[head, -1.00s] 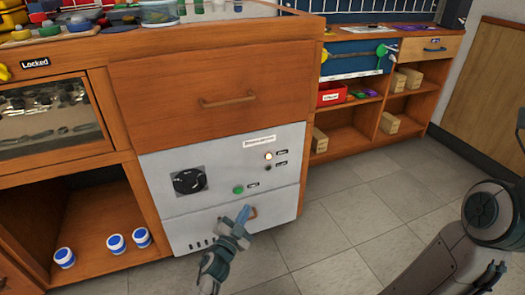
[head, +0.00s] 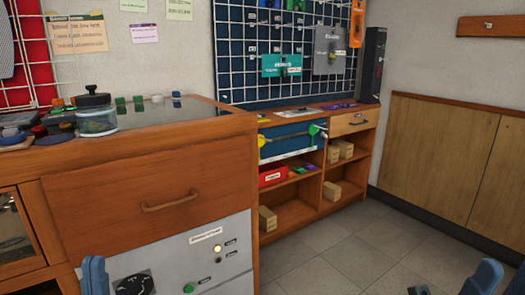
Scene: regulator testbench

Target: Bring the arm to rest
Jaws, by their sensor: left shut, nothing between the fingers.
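My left gripper (head: 95,274) shows at the bottom left edge, in front of the lower left of the bench. Its blue fingers are together and hold nothing. My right gripper (head: 484,276) is partly in view at the bottom right, over the floor. The grey panel (head: 222,262) with a dark dial, a green button and a lit lamp sits under the drawer (head: 150,180). Its lower part is out of view.
A wooden bench carries a lidded glass jar (head: 96,115) and several small coloured caps. A shelf unit (head: 325,195) with a red bin (head: 272,177) and wooden blocks stands behind to the right. The tiled floor (head: 385,250) at the right is clear.

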